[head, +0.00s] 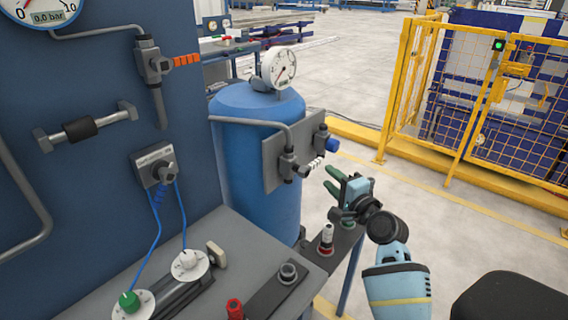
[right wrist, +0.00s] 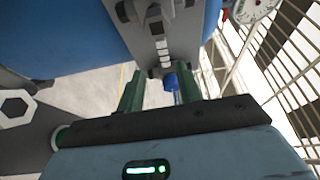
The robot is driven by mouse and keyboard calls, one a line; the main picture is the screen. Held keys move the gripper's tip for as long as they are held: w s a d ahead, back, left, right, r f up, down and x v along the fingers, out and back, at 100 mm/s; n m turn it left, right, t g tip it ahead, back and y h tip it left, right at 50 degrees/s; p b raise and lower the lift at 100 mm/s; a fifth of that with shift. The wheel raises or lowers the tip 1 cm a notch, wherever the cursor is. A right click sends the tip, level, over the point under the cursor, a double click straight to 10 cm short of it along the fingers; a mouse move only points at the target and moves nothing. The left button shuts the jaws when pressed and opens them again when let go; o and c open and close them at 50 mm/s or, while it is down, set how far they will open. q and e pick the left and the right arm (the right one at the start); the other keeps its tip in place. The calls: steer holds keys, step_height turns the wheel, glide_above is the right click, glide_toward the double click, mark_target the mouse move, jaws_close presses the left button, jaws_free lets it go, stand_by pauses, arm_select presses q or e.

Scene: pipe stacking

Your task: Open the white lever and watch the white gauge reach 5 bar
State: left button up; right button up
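The white lever (head: 312,166) is a short ribbed handle on a dark valve, mounted on a grey plate beside the blue tank. In the right wrist view the white lever (right wrist: 161,47) shows ahead, between and beyond the fingers. The white gauge (head: 280,68) stands on top of the tank; its reading is too small to make out. My right gripper (head: 330,179) has green fingers spread apart, empty, a little right of and below the lever and not visibly touching it. In the right wrist view the gripper (right wrist: 160,77) is open. My left gripper is not in view.
The grey plate (head: 270,160) carries a blue knob (head: 332,145) right of the lever. The blue tank (head: 235,150) stands behind. A dark panel at left has an orange lever (head: 187,60) and another gauge (head: 45,10). A narrow shelf (head: 345,240) lies below the gripper.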

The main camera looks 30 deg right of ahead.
mark_target(317, 164)
steer(key=shift+w+r, duration=0.15)
steer(key=shift+w, duration=1.85)
steer(key=shift+w+r, duration=0.1)
steer(key=shift+w, duration=1.85)
jaws_close()
